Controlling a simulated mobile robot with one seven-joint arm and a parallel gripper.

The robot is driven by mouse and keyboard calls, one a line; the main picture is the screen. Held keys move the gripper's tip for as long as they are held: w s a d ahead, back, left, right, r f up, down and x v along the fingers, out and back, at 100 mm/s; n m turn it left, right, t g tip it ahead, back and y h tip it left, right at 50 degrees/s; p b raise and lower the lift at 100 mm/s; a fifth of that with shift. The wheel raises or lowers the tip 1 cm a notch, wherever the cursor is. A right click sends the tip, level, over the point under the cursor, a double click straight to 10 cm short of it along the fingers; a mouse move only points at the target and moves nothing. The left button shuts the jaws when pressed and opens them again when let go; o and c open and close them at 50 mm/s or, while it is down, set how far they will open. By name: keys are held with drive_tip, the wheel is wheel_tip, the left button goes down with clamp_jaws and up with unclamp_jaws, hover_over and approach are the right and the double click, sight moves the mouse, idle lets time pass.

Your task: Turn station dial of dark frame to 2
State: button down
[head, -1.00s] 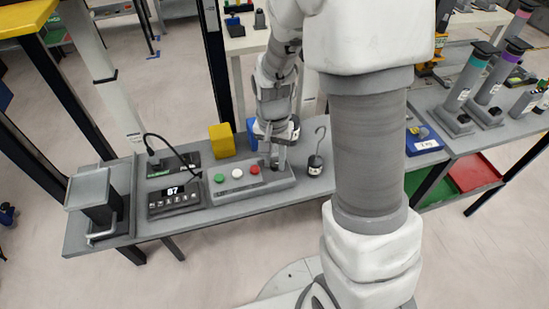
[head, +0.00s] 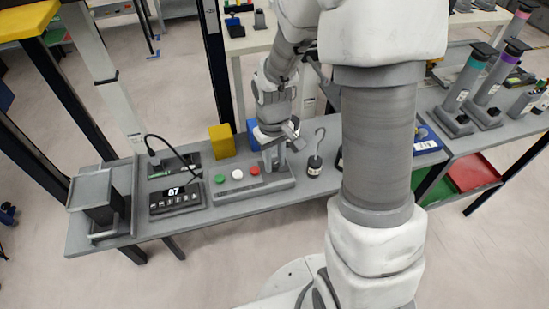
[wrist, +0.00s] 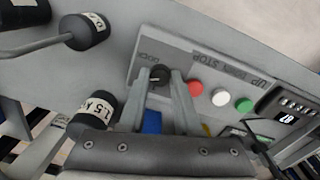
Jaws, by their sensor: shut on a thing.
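The station dial (wrist: 159,73) is a small dark round knob with a light mark, at the end of a grey control box (wrist: 205,70) in the wrist view. My gripper (wrist: 161,80) has its two grey fingers on either side of the dial, shut on it. The mark and the dial's numbers are too small to read. In the head view my gripper (head: 272,162) is lowered onto the right end of the control box (head: 235,192) and hides the dial. Red (head: 255,170), white (head: 238,174) and green (head: 219,179) buttons sit beside it.
A black display (head: 176,197) reading 87 stands left of the control box. A dark weight with a hook (head: 314,165) stands close to my gripper's right. A yellow block (head: 221,140) and a blue block (head: 253,133) stand behind. Grey stands (head: 470,85) are farther right.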

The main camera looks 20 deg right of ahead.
sight(274, 165)
drive_tip(key=shift+n, duration=0.6)
drive_tip(key=c, duration=0.6)
unclamp_jaws()
wheel_tip(274, 165, up, 18)
drive_tip(key=p, duration=0.3)
drive_tip(key=shift+a+f+p, duration=0.15)
drive_tip(key=shift+f+p, duration=0.1)
drive_tip(key=shift+p, duration=0.05)
drive_tip(key=shift+s, duration=0.1)
drive_tip(key=s+r+m+t+p, duration=0.3)
drive_tip(key=s+r+m+t, duration=0.1)
drive_tip(key=s+r, duration=0.8)
drive_tip(key=shift+s+d+r+t, duration=0.2)
drive_tip(key=shift+s+t, duration=0.6)
drive_tip(key=shift+s, duration=0.4)
